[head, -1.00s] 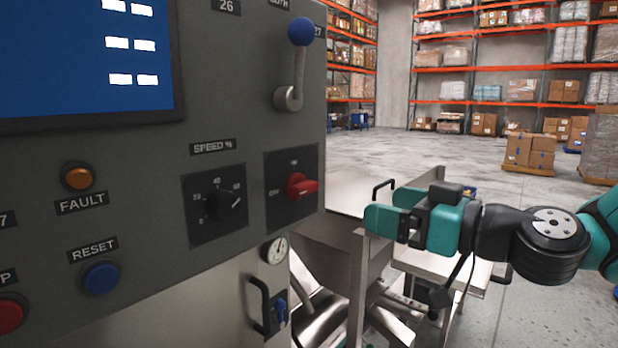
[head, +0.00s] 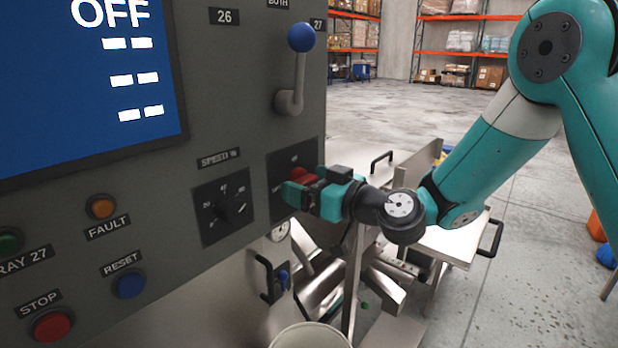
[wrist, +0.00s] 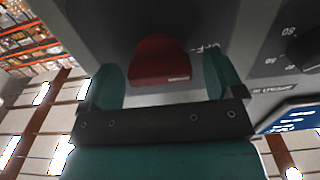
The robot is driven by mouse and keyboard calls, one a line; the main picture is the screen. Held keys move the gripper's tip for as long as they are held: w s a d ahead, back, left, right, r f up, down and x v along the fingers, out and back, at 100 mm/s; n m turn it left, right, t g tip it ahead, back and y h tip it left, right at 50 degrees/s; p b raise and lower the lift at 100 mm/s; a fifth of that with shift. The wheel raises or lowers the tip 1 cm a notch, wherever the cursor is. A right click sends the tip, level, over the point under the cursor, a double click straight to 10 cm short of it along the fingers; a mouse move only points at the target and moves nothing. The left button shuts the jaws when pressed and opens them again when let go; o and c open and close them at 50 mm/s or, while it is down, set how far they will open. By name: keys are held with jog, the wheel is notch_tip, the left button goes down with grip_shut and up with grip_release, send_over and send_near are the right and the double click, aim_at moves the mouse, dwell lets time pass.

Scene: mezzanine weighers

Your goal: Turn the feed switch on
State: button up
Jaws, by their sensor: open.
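The feed switch is a red rotary handle (head: 303,176) on a dark square plate (head: 279,203) at the right end of the grey panel. My gripper (head: 297,190) is at the switch, its teal fingers pointing at the panel and partly hiding the handle and plate. In the wrist view the red handle (wrist: 160,60) sits between the two open fingers, with a gap on both sides. The handle's exact angle is hard to tell in the head view. The screen (head: 85,85) shows "OFF".
A speed knob (head: 226,208) is left of the switch and a blue-balled lever (head: 301,38) is above it. Fault, reset (head: 129,284) and red stop (head: 52,326) buttons are on the panel's left. A steel chute and a gauge (head: 280,230) lie below.

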jog(key=shift+c, duration=0.4)
jog(key=c, duration=0.8)
jog(key=shift+c, duration=0.2)
jog(key=shift+m, duration=0.3)
jog(key=m+b, duration=0.2)
jog(key=m, duration=0.1)
jog(key=shift+f+m, duration=0.1)
jog(key=shift+m, duration=0.2)
jog(key=m, duration=0.4)
jog(key=shift+m+b, duration=0.3)
jog(key=m, duration=0.4)
jog(key=shift+d+m, duration=0.1)
jog(key=shift+m, duration=0.2)
jog(key=shift+m+p, duration=0.8)
jog(key=shift+m, duration=1.4)
